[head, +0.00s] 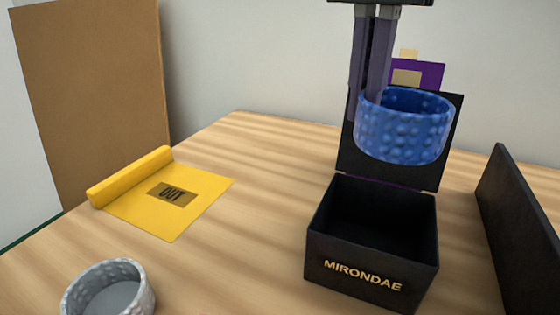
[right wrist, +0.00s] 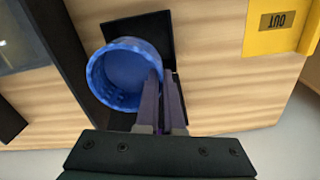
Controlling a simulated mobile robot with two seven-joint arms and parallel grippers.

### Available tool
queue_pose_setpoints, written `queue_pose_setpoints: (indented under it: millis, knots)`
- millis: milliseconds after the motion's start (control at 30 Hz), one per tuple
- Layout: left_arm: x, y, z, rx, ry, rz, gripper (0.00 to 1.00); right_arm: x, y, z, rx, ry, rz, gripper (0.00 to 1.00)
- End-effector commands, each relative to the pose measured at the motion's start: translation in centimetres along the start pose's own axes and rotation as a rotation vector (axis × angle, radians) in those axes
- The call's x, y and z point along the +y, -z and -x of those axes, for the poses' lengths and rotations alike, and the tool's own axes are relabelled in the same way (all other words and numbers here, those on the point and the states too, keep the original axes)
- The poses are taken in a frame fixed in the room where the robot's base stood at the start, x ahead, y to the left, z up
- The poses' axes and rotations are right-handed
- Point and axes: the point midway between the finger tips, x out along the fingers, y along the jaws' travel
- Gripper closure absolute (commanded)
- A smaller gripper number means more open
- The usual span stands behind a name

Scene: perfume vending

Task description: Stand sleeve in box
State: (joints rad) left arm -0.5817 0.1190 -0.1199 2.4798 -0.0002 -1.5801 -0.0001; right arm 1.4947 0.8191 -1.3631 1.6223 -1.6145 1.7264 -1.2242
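The blue dimpled sleeve (head: 405,130) is upright in the air above and behind the opening of the black box, in front of its raised lid (head: 362,165). The box (head: 370,262) is open, lettered MIRONDAE, and its visible inside is empty. My right gripper (head: 368,98) comes down from above, its fingers closed on the sleeve's left wall. In the right wrist view the fingers (right wrist: 166,80) pinch the rim of the sleeve (right wrist: 122,72), which hides most of the box. My left gripper is not in view.
A yellow mat marked OUT (head: 195,205) with a raised back edge lies on the left. A grey dimpled cup (head: 108,290) stands at the front left. A black panel (head: 520,235) rises right of the box. A purple item (head: 430,75) shows behind the lid.

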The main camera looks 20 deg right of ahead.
Motion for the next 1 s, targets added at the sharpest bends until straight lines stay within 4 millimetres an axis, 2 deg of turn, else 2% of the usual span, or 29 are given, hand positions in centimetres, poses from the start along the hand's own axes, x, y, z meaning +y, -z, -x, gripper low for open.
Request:
queue_pose_setpoints:
  millis: [33,200,400,633,833,1000]
  knots:
    - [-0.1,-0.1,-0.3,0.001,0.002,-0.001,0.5,0.2,0.0,-1.8,-0.001,-0.007,-0.001,1.0]
    - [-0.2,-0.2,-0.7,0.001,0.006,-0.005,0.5,0.1,0.0,-6.9,-0.002,-0.007,-0.002,1.0]
    - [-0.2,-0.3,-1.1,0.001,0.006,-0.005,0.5,0.1,0.0,-11.1,-0.001,-0.003,-0.003,1.0]
    - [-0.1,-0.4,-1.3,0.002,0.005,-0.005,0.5,0.0,0.0,-12.9,0.0,-0.002,-0.004,1.0]
    - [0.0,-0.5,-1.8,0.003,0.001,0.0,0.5,0.1,0.0,-16.0,-0.001,-0.003,-0.003,1.0]
    - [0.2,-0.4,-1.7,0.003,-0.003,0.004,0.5,0.0,0.0,-16.4,0.001,0.0,-0.003,1.0]
